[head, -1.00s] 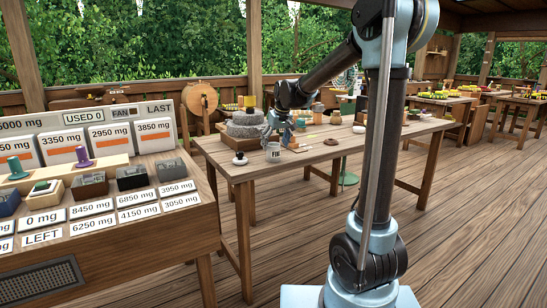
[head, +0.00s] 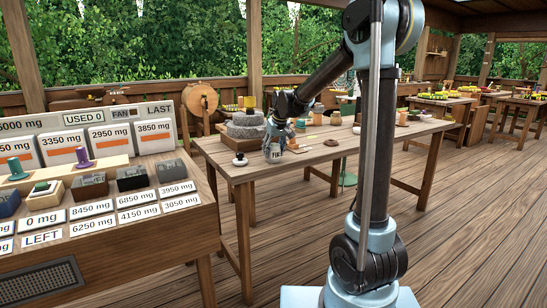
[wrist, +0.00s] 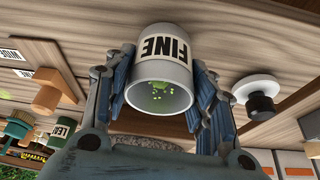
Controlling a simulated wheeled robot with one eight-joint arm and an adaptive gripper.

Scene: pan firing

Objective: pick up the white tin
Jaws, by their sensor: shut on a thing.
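The white tin (wrist: 166,80) has a label reading FINE and is gripped between the two fingers in the wrist view. Small green bits show inside its open mouth. In the head view the tin (head: 274,156) is on or just above the near part of the wooden table (head: 330,150), left of its middle. I cannot tell whether it touches the table. My gripper (head: 275,142) is over the tin from above, and in the wrist view my gripper (wrist: 160,88) has a finger on each side of it.
A grey stone mill (head: 245,126) stands close behind the tin. A small white lid with a dark knob (head: 240,159) lies to its left. Several jars and blocks stand farther right and back. A sloped panel with weight labels (head: 105,200) stands at the left front.

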